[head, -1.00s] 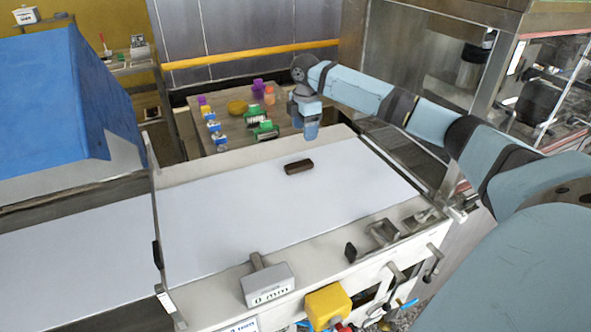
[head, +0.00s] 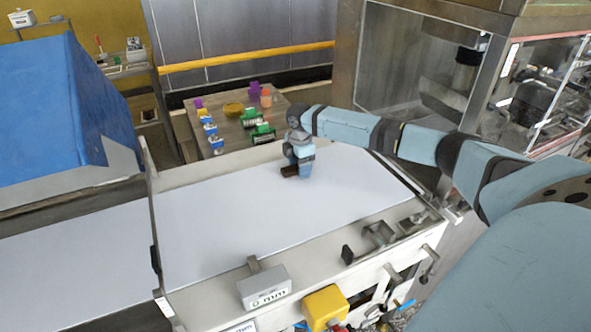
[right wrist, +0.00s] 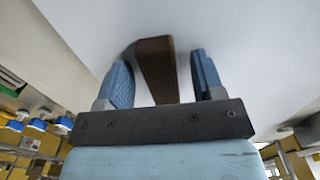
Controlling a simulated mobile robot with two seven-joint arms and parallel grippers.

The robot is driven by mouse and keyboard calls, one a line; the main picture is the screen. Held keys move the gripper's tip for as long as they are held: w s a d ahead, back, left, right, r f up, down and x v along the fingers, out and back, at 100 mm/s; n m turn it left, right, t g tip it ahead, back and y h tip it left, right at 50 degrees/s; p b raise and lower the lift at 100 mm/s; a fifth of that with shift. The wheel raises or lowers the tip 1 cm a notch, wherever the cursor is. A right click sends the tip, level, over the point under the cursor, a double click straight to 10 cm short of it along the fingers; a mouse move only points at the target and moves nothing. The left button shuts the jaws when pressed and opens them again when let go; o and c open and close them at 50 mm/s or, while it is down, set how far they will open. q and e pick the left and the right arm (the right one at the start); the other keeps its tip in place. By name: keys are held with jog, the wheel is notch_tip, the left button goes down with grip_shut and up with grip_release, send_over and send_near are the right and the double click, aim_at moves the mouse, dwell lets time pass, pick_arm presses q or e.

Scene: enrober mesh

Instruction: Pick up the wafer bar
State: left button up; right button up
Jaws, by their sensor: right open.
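The wafer bar (head: 289,171) is a small dark brown block lying on the white belt (head: 240,215), partly hidden by my right gripper (head: 301,172) in the head view. In the right wrist view, the wafer bar (right wrist: 158,68) runs lengthwise between the two blue fingers of my right gripper (right wrist: 162,80). My left gripper is not in view.
A table (head: 228,130) behind the belt holds several small coloured items. A blue cover (head: 50,100) stands at the left. A grey block labelled in mm (head: 264,286) and a yellow box (head: 325,305) sit at the front edge. The belt around the bar is clear.

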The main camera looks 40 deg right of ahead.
jog(key=c, duration=0.8)
jog(key=shift+r, duration=0.15)
